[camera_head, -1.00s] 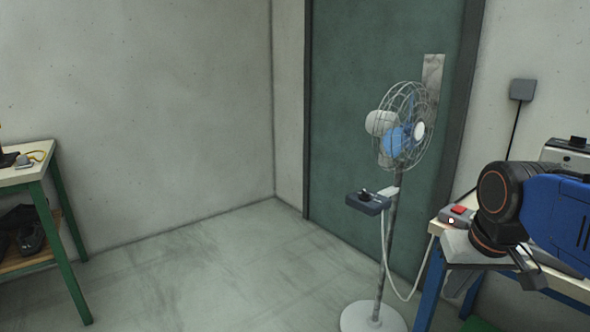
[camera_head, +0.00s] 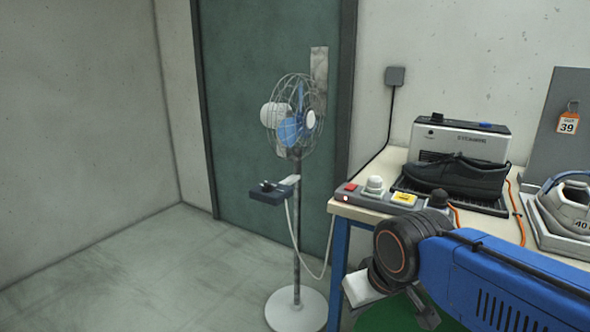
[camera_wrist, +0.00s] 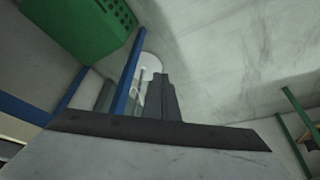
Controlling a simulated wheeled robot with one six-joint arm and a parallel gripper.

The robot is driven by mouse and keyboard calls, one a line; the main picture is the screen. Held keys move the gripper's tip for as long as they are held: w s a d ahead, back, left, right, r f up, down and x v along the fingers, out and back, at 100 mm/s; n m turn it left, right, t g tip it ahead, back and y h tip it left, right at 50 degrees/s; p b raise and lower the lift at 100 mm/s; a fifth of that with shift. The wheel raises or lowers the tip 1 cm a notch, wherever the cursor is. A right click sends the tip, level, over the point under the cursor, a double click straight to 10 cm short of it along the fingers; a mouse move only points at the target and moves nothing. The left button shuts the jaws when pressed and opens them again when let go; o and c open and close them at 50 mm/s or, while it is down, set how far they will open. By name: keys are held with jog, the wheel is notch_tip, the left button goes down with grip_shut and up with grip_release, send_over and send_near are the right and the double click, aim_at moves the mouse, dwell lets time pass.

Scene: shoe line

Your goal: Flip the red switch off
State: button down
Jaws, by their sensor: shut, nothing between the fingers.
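The red switch (camera_head: 351,187) sits at the left end of a grey power strip (camera_head: 343,196) on the workbench's left edge. Whether it is on or off is too small to tell. My gripper (camera_head: 425,310) hangs low in front of the bench, below and to the right of the switch and apart from it. In the wrist view my gripper (camera_wrist: 166,80) shows its dark fingers together and empty, pointing toward the floor. The switch is not in the wrist view.
A white plug (camera_head: 375,186) and a yellow-labelled block (camera_head: 404,199) stand beside the switch. A black shoe (camera_head: 455,177) rests on a machine behind. A standing fan (camera_head: 296,118) with a control box (camera_head: 270,192) is left of the bench. Floor further left is clear.

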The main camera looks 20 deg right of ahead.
jog(key=w+d+r+n+g, duration=0.1)
jog(key=w+d+r+n, duration=0.1)
jog(key=w+r, duration=0.75)
notch_tip(320, 180, up, 20)
jog(key=n+g, duration=0.4)
jog(key=n, duration=0.2)
send_over(352, 185)
jog(key=shift+w+d+f, duration=0.15)
jog(key=shift+d, duration=0.05)
notch_tip(352, 185, down, 14)
jog(key=shift+f, duration=0.1)
